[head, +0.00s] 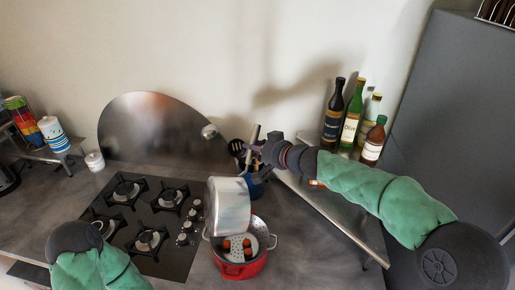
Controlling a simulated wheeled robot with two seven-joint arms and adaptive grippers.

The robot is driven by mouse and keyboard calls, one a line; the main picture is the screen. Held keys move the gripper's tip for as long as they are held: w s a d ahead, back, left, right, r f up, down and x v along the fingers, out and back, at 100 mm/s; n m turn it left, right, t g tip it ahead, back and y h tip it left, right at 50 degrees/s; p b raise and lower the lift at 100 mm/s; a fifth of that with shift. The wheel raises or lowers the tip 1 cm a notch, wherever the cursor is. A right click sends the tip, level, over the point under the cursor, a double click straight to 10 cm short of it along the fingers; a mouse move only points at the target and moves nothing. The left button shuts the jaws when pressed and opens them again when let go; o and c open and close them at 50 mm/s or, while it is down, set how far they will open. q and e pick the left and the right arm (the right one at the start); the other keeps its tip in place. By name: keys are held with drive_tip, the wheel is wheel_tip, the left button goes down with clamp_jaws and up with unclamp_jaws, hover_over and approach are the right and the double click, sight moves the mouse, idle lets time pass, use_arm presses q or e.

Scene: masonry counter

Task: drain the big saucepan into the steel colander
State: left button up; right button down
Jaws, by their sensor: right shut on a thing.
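The big saucepan (230,205) is steel and tilted steeply on its side, its mouth facing down over the steel colander (267,226). The colander is a light, perforated bowl with two side handles, sitting in a red pot (241,271). A few reddish-brown round pieces (227,244) show in the colander. My right gripper (256,148) is shut on the saucepan's handle (254,135), above and to the right of the saucepan's body. My left arm shows at the bottom left, but its gripper cannot be seen.
A gas hob (140,257) lies left of the pot. A utensil holder (257,188) with a dark slotted spatula stands close behind the saucepan. Several bottles (351,122) stand on a metal shelf (340,222) at the right. Counter right of the pot is clear.

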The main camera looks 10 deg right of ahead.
drive_tip(key=shift+s+a+r+n+h+p, duration=0.15)
drive_tip(key=shift+a+r+n+h+p, duration=0.15)
drive_tip(key=shift+a+r+p, duration=0.4)
drive_tip(key=s+a+r+n+h+p, duration=0.1)
drive_tip(key=a+n+h+p, duration=0.3)
drive_tip(key=a+p, duration=0.7)
drive_tip(key=s+a+r+n+h+p, duration=0.2)
drive_tip(key=s+a+n+h+p, duration=0.1)
drive_tip(key=a+p, duration=0.8)
drive_tip(key=shift+s+a+r+n+t+h+p, duration=0.2)
drive_tip(key=shift+s+a+n+t+h+p, duration=0.3)
drive_tip(key=shift+a, duration=1.65)
idle(3.9)
